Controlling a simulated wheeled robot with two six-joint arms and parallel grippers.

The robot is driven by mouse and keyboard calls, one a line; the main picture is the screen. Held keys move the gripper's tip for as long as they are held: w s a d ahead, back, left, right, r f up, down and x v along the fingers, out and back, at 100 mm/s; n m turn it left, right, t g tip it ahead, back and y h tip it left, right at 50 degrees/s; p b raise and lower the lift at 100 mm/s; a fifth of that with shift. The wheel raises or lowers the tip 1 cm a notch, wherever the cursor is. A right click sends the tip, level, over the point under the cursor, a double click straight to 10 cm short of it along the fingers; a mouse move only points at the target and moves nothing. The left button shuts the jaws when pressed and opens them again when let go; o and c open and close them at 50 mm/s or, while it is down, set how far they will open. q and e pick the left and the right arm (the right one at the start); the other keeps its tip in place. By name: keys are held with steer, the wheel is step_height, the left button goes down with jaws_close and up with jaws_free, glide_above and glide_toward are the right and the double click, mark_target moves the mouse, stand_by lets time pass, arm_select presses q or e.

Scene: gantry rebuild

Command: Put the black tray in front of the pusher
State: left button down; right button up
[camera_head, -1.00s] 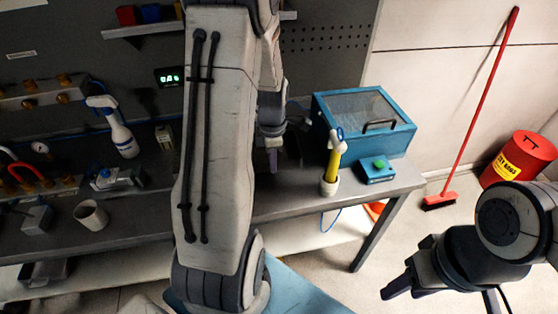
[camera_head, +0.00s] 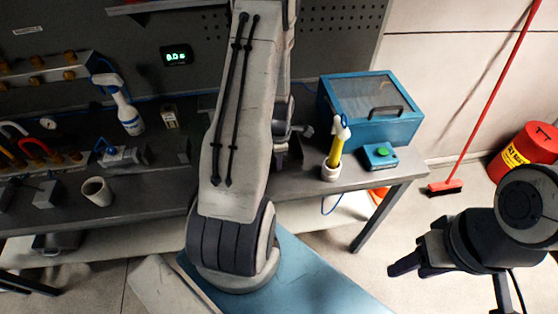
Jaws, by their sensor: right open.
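I cannot make out the black tray; my left arm covers the middle of the bench. A small metal device with a blue part (camera_head: 120,155) stands on the left of the bench; I cannot tell whether it is the pusher. My left arm reaches up over the bench, and its gripper (camera_head: 280,158) is mostly hidden behind the forearm, close to the bench surface. I cannot see whether it holds anything. My right gripper (camera_head: 406,264) is open and empty over the floor at the lower right, away from the bench.
On the bench (camera_head: 155,188) stand a cup (camera_head: 97,191), a spray bottle (camera_head: 129,116), a yellow bottle in a white holder (camera_head: 337,150), a blue lidded box (camera_head: 371,115) and a green-button box (camera_head: 380,156). A red broom (camera_head: 480,105) and red bin (camera_head: 526,148) are right.

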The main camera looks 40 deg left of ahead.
arm_select(q)
steer(key=shift+f, duration=0.15)
steer(key=c, duration=1.1)
jaws_free()
steer(key=shift+o, duration=0.2)
steer(key=shift+r, duration=0.25)
steer(key=shift+w+r, duration=0.1)
steer(key=shift+r, duration=0.15)
step_height(320, 180, up, 12)
steer(key=b, duration=0.2)
steer(key=shift+f, duration=0.25)
